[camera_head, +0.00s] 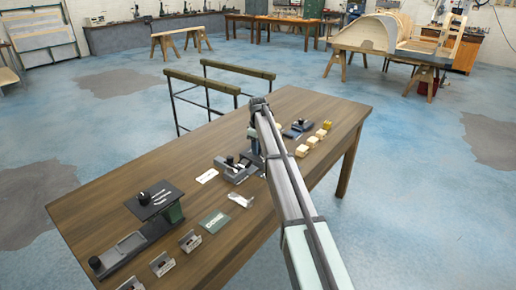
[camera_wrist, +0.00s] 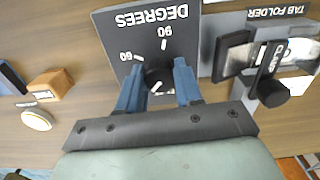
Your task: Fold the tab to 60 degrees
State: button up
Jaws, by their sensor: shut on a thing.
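The tab folder (camera_wrist: 280,13) carries its printed name at the right of the wrist view. On it sits a clamp (camera_wrist: 236,55) with a black clamp knob (camera_wrist: 272,92) beside the word CLAMP. Left of it, a dark dial plate (camera_wrist: 112,27) reads DEGREES, upside down, with 60 and 90 marks. My gripper (camera_wrist: 158,72) has its blue fingers on either side of a black dial knob (camera_wrist: 157,76), shut on it. A white mark shows on the knob's near side. In the head view the tab folder (camera_head: 232,172) stands mid-table; my arm hides much of the dial. No tab is clearly visible.
A second device with a black plate (camera_head: 166,205) stands at the table's left. Metal brackets (camera_head: 190,241), a green card (camera_head: 214,221) and a bent light sheet (camera_head: 241,199) lie near the front edge. Wooden blocks (camera_head: 302,151) lie right of my arm.

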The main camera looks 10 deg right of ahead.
jog(key=m, duration=0.4)
jog(key=shift+m, duration=0.4)
jog(key=m, duration=0.3)
jog(key=shift+m, duration=0.3)
jog(key=m, duration=0.3)
jog(key=shift+a+m, duration=0.1)
jog(key=shift+m, duration=2)
jog(key=o, duration=1)
jog(key=shift+o, duration=0.2)
jog(key=shift+r, duration=0.15)
